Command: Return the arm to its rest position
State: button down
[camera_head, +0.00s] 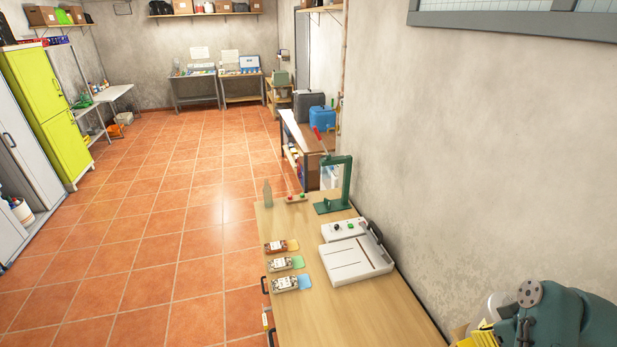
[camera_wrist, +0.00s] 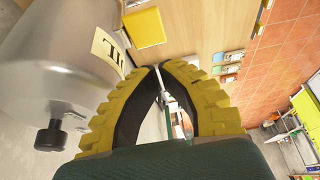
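My gripper (camera_wrist: 162,67) has yellow ribbed fingers with dark inner pads. In the wrist view their tips come together, and nothing is visibly held between them. A teal part of my arm (camera_head: 555,320) shows at the bottom right corner of the head view, beside the right end of the wooden table (camera_head: 340,315). The gripper's fingertips cannot be made out clearly there.
A silver tank (camera_wrist: 65,50) with a black knob stands close beside the fingers. A yellow block (camera_wrist: 145,27) lies near it. The table holds a white device (camera_head: 355,262), a green lever press (camera_head: 338,190), a bottle (camera_head: 267,194) and several packets (camera_head: 285,284).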

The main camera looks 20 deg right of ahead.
jog(key=w+a+n+t, duration=0.1)
jog(key=w+a+n, duration=0.2)
jog(key=w+a, duration=0.7)
jog(key=w+a+n+t, duration=0.15)
jog(key=w+a, duration=0.35)
jog(key=a, duration=0.9)
jog(key=w+a+r+n+t, duration=0.1)
jog(key=w+a+r+t, duration=0.2)
jog(key=a+r, duration=0.55)
jog(key=s+a+r+t+y, duration=0.1)
jog(key=s+a+r+t, duration=0.15)
jog(key=r, duration=0.35)
jog(key=s+a+r+t, duration=0.1)
jog(key=a+r+t, duration=0.2)
jog(key=a+r, duration=0.15)
jog(key=s+r+m+t, duration=0.2)
jog(key=s+r, duration=0.3)
jog(key=r, duration=0.3)
jog(key=s+d+r+m+t+h, duration=0.1)
jog(key=s+r+m+t, duration=0.2)
jog(key=r, duration=0.6)
jog(key=shift+s+t+h, duration=0.3)
jog(key=shift+s+t, duration=0.5)
jog(key=shift+s, duration=0.3)
